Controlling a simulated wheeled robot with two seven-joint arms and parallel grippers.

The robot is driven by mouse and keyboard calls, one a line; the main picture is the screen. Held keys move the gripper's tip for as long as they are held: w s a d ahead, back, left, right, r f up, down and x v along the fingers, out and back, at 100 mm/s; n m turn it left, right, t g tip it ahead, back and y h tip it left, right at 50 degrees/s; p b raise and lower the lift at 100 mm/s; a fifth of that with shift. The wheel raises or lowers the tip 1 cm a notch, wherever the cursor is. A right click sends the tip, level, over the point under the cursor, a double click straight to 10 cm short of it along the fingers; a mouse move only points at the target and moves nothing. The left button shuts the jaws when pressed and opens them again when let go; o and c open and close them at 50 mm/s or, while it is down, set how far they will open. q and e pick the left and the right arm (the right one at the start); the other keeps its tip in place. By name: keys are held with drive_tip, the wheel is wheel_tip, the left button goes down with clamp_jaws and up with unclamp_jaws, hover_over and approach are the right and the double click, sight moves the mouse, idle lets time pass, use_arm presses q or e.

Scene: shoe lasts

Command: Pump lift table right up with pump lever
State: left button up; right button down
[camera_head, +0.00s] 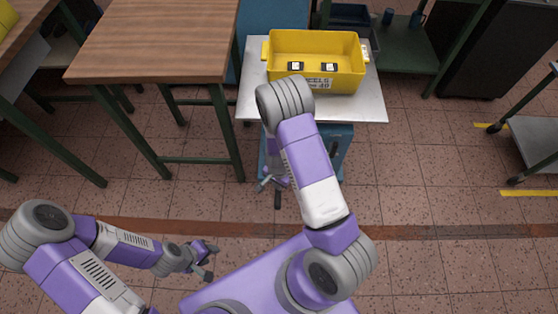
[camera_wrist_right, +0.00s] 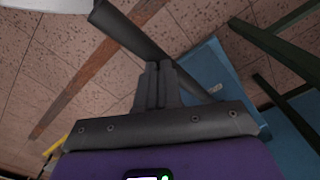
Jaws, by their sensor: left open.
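The lift table has a grey metal top (camera_head: 375,95) and a blue base (camera_head: 335,150), and stands ahead of me. The dark pump lever (camera_head: 278,199) sticks out low at its near side, largely hidden by my right arm. In the right wrist view the lever (camera_wrist_right: 125,33) runs diagonally across at the fingertips. My right gripper (camera_wrist_right: 158,66) has its fingers together, at or against the lever; I cannot tell whether the lever lies between them. My left gripper (camera_head: 212,262) is open and empty, low at the left, away from the lift table.
A yellow crate (camera_head: 345,80) holding small dark items stands on the lift table. A wooden-topped table (camera_head: 155,40) is close on its left. A grey trolley (camera_head: 535,140) is at the right edge. The tiled floor (camera_head: 430,200) between them is clear.

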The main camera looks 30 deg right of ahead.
sight(278, 192)
drive_tip(key=shift+s+a+f, duration=0.15)
drive_tip(key=shift+s+f, duration=0.1)
drive_tip(key=shift+f, duration=0.65)
drive_tip(key=shift+s+a+f, duration=0.2)
drive_tip(key=shift+s+f, duration=0.1)
drive_tip(key=shift+f, duration=0.55)
drive_tip(key=shift+s+a+f, duration=0.15)
drive_tip(key=shift+s+f, duration=0.1)
drive_tip(key=shift+f, duration=0.65)
wheel_tip(278, 192, down, 2)
drive_tip(key=shift+f, duration=0.15)
drive_tip(key=r+p, duration=0.3)
drive_tip(key=r, duration=0.1)
drive_tip(key=w+d+r+p, duration=0.1)
drive_tip(key=r+p, duration=0.3)
drive_tip(key=r, duration=0.1)
drive_tip(key=w+r+p, duration=0.1)
drive_tip(key=r+p, duration=0.3)
drive_tip(key=shift+d+r, duration=0.2)
drive_tip(key=shift+r, duration=0.15)
drive_tip(key=shift+f, duration=0.2)
